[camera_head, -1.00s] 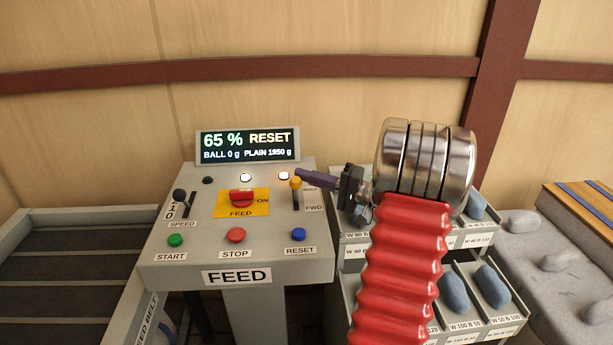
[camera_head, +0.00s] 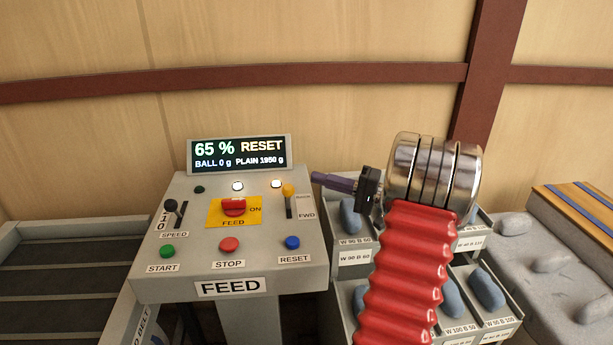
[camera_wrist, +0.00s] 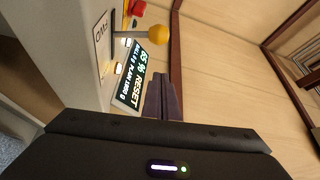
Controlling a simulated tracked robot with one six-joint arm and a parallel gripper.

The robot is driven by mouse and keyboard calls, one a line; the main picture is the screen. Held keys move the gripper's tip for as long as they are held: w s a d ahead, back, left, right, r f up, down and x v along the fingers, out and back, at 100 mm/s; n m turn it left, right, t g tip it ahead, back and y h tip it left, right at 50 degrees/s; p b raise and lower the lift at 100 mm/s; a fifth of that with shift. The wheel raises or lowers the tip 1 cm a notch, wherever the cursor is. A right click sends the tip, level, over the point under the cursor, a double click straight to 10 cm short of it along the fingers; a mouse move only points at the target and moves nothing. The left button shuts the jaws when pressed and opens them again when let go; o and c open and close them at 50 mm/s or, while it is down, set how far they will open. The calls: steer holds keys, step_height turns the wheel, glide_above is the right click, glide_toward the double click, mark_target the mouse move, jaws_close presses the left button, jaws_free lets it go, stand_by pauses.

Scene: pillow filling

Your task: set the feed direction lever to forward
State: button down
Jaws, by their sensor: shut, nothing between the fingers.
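The feed direction lever (camera_head: 288,196) has a yellow ball knob and stands on the upper right of the grey feed panel (camera_head: 190,258). Its knob shows at the upper end of its slot, at about the height of the BACK label; the FWD label (camera_head: 306,215) is lower. I cannot tell its exact setting. My gripper (camera_head: 315,177) is shut and empty, to the right of the knob and apart from it. In the wrist view the yellow knob (camera_wrist: 158,35) is beyond the purple fingertips (camera_wrist: 163,80).
The display (camera_head: 239,153) reads 65 % RESET behind the panel. Bins with blue-grey stones (camera_head: 488,290) stand right, under my arm.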

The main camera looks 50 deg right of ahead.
steer(key=s, duration=0.1)
steer(key=s+d, duration=0.1)
steer(key=s+f, duration=0.1)
steer(key=shift+d, duration=0.3)
stand_by(0.4)
